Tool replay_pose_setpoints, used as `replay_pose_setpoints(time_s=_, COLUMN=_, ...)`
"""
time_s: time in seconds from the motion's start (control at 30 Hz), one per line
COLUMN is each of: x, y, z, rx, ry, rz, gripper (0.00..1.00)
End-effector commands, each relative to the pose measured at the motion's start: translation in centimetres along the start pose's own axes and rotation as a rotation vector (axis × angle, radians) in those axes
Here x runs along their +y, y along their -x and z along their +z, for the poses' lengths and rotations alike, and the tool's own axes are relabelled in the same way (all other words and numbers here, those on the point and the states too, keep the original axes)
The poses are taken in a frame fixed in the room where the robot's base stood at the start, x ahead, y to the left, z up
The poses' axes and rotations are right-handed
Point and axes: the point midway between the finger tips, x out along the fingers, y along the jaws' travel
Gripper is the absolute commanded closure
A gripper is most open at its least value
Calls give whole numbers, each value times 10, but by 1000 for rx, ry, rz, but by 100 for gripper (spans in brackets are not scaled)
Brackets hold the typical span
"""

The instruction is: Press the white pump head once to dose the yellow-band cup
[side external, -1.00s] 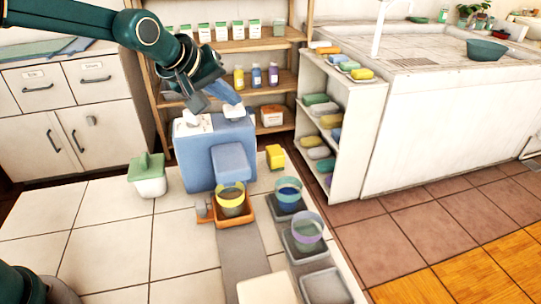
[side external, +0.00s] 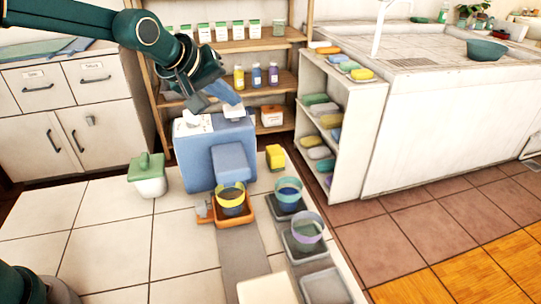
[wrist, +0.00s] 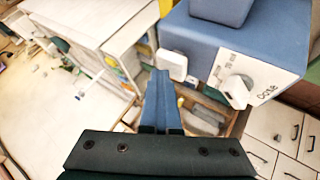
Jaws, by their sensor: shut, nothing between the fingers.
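The blue dispenser (side external: 232,140) stands on the tiled worktop. Two white pump heads are on its top: one (side external: 234,112) at the right, the other (side external: 192,119) at the left beside a white label panel. My gripper (side external: 237,102) is shut and empty, its blue fingers just above the right pump head; I cannot tell if they touch. In the wrist view the fingertips (wrist: 159,74) are beside one white pump head (wrist: 173,66); the other (wrist: 236,92) sits by the "DOSE" label. The yellow-band cup (side external: 231,201) stands upright on an orange tray (side external: 236,222) in front of the dispenser.
A teal-rimmed cup (side external: 288,195) and a purple-band cup (side external: 307,231) stand on dark trays at the right. A yellow block (side external: 275,157) is beside the dispenser. A white jar with a green lid (side external: 149,178) stands at the left. Shelves (side external: 240,47) with bottles are behind.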

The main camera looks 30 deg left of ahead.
Motion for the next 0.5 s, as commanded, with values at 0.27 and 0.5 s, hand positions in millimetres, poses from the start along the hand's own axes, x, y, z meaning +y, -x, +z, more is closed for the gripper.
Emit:
replay_pose_setpoints(time_s=0.27, x=6, y=7, z=-6, rx=0, ry=0, rz=0, gripper=100)
replay_pose_setpoints(time_s=0.5, x=18, y=24, z=-18, rx=2, ry=0, rz=2, gripper=100)
